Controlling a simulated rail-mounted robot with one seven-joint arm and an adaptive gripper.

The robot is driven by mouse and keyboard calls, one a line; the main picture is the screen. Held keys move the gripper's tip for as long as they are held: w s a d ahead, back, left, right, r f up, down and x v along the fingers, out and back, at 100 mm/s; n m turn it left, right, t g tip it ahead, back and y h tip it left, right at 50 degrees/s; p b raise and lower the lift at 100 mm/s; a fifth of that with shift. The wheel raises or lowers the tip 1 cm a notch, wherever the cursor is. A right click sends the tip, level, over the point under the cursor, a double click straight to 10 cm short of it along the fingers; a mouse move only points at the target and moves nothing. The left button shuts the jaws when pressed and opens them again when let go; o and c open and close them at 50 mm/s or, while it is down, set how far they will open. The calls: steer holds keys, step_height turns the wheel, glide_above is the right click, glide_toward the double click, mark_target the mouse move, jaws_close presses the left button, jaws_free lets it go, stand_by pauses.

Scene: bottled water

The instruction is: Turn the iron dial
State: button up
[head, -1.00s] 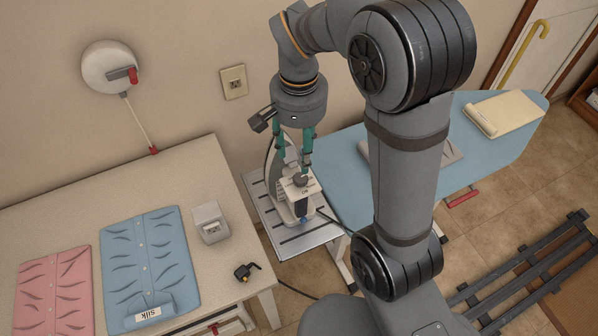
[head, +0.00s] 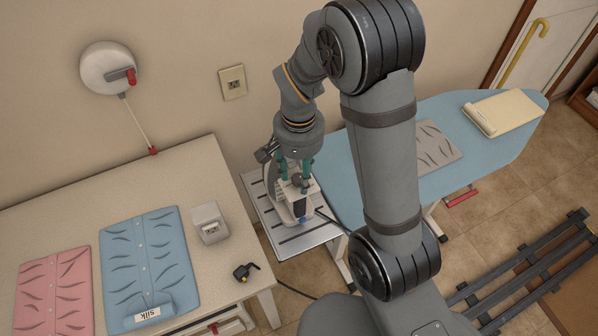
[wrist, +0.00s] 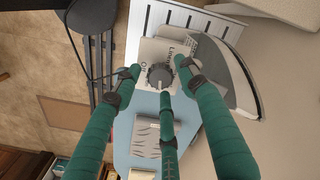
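The iron (head: 303,211) stands on a slatted metal rest in the head view. In the wrist view its grey body (wrist: 235,80) lies to the right. Its dark round dial (wrist: 160,76) sits on a pale plate (wrist: 150,52) lettered "Linen" and "Off". My gripper (wrist: 160,77) has three green fingers, spread apart around the dial. Gaps show between the fingertips and the dial, so I see no clear grip on it. In the head view my gripper (head: 296,180) is right over the iron and partly hides it.
The metal rest (head: 322,236) stands between the table (head: 90,205) and the blue ironing board (head: 480,160). A dark cord (head: 335,222) runs from the iron. A blue shirt (head: 150,260), a white box (head: 209,222) and a black plug (head: 245,271) lie on the table.

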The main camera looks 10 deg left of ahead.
jaws_close()
stand_by(0.3)
steer(key=shift+n+b, duration=0.45)
steer(key=shift+n, duration=0.85)
steer(key=shift+n+b, duration=0.35)
steer(key=shift+n, duration=1.35)
